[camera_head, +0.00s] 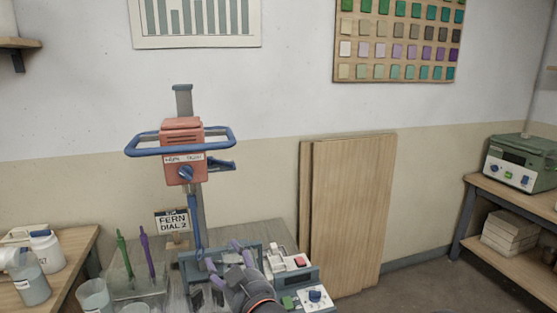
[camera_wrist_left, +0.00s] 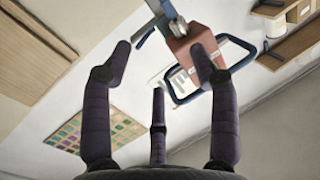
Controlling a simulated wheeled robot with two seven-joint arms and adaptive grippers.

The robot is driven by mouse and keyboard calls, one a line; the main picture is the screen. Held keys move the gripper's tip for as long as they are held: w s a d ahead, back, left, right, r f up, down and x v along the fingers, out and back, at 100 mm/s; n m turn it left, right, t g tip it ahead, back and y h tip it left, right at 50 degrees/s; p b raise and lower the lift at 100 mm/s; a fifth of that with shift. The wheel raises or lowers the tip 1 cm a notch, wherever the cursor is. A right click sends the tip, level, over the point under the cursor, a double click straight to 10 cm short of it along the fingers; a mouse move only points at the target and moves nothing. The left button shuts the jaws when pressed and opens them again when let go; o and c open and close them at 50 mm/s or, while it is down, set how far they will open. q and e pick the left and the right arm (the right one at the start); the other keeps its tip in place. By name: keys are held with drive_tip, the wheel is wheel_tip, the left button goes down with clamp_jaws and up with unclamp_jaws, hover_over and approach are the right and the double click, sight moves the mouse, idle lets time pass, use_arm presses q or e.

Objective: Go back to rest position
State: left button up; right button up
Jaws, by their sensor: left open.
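My left gripper (camera_head: 228,257) is low in the middle of the head view, in front of the red mixing machine (camera_head: 183,150) with its blue handle loop. Its dark purple fingers are spread and nothing shows between them. In the left wrist view the open fingers (camera_wrist_left: 160,62) point up the picture, and the mixing machine (camera_wrist_left: 193,43) stands beyond them, partly behind the right finger. The machine's lower frame and the bench around it are partly hidden by my gripper and arm. My right gripper is in neither view.
A control box (camera_head: 316,297) with a dial is close to the right of my gripper. A sign (camera_head: 172,222) reading "FERN DIAL 2" and a rack with green and purple tools (camera_head: 149,255) stand left. Wooden boards (camera_head: 350,215) lean on the wall. Open floor lies right.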

use_arm(q)
wheel_tip(320, 180, down, 25)
drive_tip(key=s+a+m+g+h+p, duration=0.1)
drive_tip(key=a+m+g+h+p, duration=0.1)
drive_tip(key=m+g+h, duration=0.35)
drive_tip(key=s+d+f+n+g+h+p, duration=0.1)
drive_tip(key=s+f+g+h+p, duration=0.1)
drive_tip(key=s+f, duration=0.8)
drive_tip(key=s+d+f+n+g+h+p, duration=0.1)
drive_tip(key=s+f+g+h, duration=0.4)
drive_tip(key=s+f, duration=0.5)
wheel_tip(320, 180, down, 6)
drive_tip(key=shift+d+f+n+g+p, duration=0.15)
drive_tip(key=shift+n+g+p, duration=0.4)
drive_tip(key=shift+g+p, duration=0.55)
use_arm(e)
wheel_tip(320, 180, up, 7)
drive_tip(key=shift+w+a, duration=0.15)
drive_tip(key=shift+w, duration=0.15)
use_arm(q)
drive_tip(key=shift+w+h, duration=0.1)
drive_tip(key=shift+h, duration=0.15)
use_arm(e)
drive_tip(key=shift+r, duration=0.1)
